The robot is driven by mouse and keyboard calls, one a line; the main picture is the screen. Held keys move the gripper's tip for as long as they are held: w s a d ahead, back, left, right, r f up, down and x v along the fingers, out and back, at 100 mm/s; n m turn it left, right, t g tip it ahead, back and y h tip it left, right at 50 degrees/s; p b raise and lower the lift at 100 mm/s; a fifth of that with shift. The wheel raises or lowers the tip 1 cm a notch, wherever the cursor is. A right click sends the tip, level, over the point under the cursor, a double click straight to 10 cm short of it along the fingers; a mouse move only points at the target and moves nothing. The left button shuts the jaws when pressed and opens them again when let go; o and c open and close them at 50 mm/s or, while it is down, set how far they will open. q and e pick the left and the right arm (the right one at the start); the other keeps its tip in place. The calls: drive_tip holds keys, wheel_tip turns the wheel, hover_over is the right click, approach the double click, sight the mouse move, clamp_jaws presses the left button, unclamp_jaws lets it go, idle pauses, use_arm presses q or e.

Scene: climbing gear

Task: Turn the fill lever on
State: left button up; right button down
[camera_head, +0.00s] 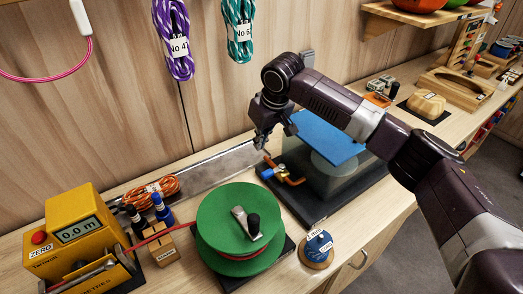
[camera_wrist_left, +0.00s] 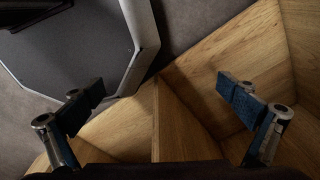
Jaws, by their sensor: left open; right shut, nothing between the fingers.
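A small valve (camera_head: 281,173) with a blue and yellow body and a copper-coloured pipe stands at the left end of a dark base. A short orange-red piece at its top left looks like the fill lever (camera_head: 269,160). My right gripper (camera_head: 264,142) reaches down from above with its fingers shut and empty, just above the lever; I cannot tell whether they touch. The valve sits beside a clear tank (camera_head: 334,176) with a blue top. My left gripper (camera_wrist_left: 160,106) is open and empty in the left wrist view, over wooden panels and grey floor.
A green reel (camera_head: 222,214) with a crank stands at front centre, next to a round blue-labelled piece (camera_head: 317,248). A yellow meter (camera_head: 80,228) reading 0.0 m is at left. Coiled orange cord (camera_head: 152,190) lies by the wall. My right arm crosses above the tank.

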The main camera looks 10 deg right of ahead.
sight(273, 171)
use_arm(q)
drive_tip(key=r+p, duration=0.4)
drive_tip(key=r, duration=0.1)
drive_tip(key=shift+w+p, duration=0.3)
drive_tip(key=shift+p, duration=0.1)
use_arm(e)
wheel_tip(273, 171, down, 8)
drive_tip(key=s, duration=0.1)
drive_tip(key=shift+d+f, duration=0.15)
drive_tip(key=shift+d, duration=0.1)
